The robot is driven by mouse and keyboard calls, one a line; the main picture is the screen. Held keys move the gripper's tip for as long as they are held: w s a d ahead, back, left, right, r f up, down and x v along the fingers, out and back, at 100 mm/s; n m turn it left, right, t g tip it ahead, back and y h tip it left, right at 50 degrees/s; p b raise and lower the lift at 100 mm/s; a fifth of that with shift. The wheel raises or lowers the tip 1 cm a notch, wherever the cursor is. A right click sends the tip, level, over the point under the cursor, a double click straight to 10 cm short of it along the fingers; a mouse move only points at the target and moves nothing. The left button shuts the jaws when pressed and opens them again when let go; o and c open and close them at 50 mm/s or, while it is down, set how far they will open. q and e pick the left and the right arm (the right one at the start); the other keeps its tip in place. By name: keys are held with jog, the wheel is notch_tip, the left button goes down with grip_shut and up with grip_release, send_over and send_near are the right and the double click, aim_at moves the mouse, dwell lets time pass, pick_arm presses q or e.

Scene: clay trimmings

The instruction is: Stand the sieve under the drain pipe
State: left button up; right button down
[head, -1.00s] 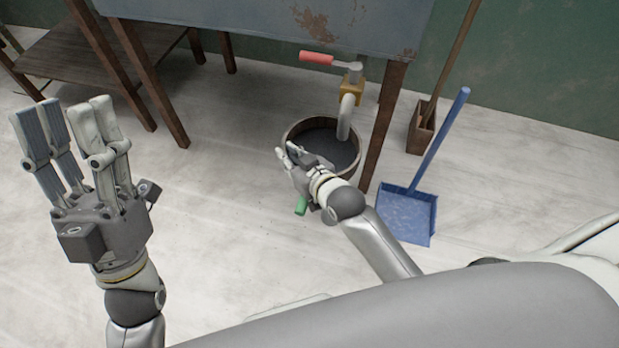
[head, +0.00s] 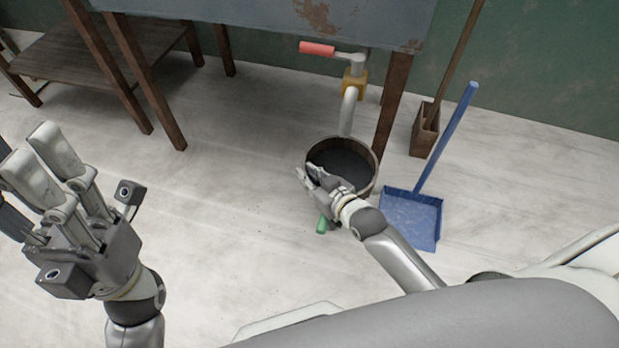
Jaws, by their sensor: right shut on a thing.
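The sieve (head: 374,172) is round, with a brown wooden rim and a dark inside. It sits near the table's right front leg, and its far rim shows just below the mouth of the pale drain pipe (head: 348,112). My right gripper (head: 308,174) is shut on the sieve's near left rim; its fingers hide that part. A small green piece (head: 322,225) shows below this gripper; I cannot tell what it belongs to. I cannot tell whether the sieve touches the floor. My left gripper (head: 22,160) is open and empty at the left edge, partly cut off.
A red-handled valve (head: 318,48) sits above the pipe under the grey table (head: 230,12). A blue dustpan (head: 411,220) lies close right of the sieve, with a wooden box (head: 424,135) behind it. The floor left of the sieve is clear.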

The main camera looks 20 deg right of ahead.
jog(key=c, duration=1.4)
grip_release()
